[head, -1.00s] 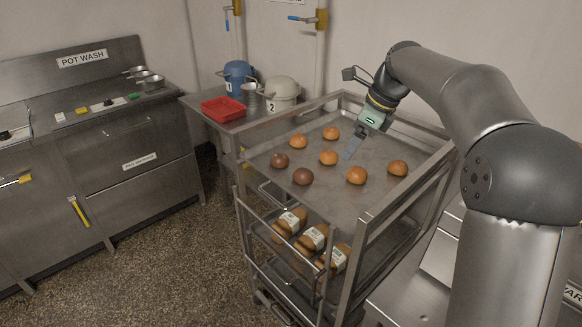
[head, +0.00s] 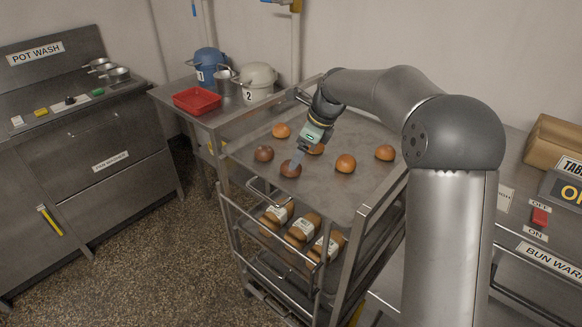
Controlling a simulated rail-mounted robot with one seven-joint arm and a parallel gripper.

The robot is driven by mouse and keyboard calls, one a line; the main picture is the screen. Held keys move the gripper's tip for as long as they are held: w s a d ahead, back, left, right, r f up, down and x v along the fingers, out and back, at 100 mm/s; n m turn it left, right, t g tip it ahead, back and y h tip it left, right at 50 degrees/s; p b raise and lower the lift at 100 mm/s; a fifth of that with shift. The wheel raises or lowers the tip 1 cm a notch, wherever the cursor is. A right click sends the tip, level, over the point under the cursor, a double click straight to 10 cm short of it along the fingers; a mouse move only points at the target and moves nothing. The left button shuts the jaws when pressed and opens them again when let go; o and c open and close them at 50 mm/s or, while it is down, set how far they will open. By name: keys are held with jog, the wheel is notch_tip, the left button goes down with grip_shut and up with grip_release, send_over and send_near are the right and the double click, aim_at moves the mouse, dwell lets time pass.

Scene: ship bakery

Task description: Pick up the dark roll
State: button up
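Two dark brown rolls are on the top tray (head: 330,192) of the rack. One dark roll (head: 264,153) sits at the tray's left. The other dark roll (head: 290,170) sits nearer the front, to its right.
Labelled loaves (head: 301,229) sit on the lower rack shelf. The metal rack frame (head: 376,208) rises around the top tray. A table at the left holds a red tray (head: 197,101), a blue pot (head: 207,66) and a cream pot (head: 257,82).

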aim_at(286, 171)
jog(key=shift+p+x, duration=0.5)
jog(key=shift+x, duration=2.3)
jog(key=shift+w, duration=0.1)
jog(key=c, duration=1.1)
jog(key=shift+o, duration=0.2)
